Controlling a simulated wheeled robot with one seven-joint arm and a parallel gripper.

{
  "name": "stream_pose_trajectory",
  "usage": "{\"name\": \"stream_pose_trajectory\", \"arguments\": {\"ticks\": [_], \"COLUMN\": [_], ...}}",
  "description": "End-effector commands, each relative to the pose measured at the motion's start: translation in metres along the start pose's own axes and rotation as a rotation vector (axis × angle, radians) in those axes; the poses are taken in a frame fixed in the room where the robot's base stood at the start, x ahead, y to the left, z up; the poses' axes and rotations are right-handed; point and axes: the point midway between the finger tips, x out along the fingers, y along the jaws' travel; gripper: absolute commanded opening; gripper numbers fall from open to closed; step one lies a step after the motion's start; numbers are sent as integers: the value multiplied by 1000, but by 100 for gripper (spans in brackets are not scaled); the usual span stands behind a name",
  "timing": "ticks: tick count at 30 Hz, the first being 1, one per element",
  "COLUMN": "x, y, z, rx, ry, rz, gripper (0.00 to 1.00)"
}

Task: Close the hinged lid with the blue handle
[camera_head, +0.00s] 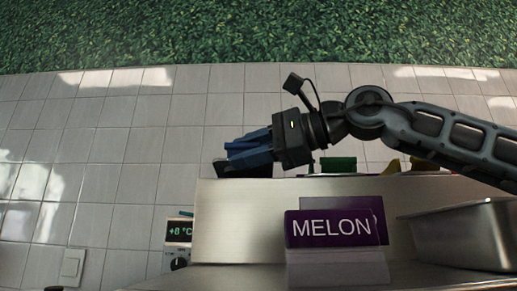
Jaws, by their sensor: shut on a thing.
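My gripper (240,151) reaches in from the right and points left, over the back left edge of the steel counter. Dark blue blocky shapes show at its jaws, and I take part of them to be the blue handle. I cannot tell where the fingers end and the handle begins. The jaws are shut on it. A black piece lies just below the jaws. The hinged lid itself cannot be made out from this low angle; the steel panel (240,225) hides what lies behind it.
A green handle (338,164) and a yellow piece (392,167) stick up behind the panel, under my arm. A purple MELON sign (335,228) stands in front. A steel pan (470,235) is at right. A temperature display (179,232) reads +8 °C at left.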

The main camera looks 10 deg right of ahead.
Motion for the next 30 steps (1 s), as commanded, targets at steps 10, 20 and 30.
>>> {"name": "stream_pose_trajectory", "arguments": {"ticks": [10,20,30], "x": [6,6,6], "y": [7,7,7], "z": [0,-1,-1], "rx": [1,1,2], "ry": [0,1,1], "rz": [2,2,2], "gripper": [0,38,56]}}
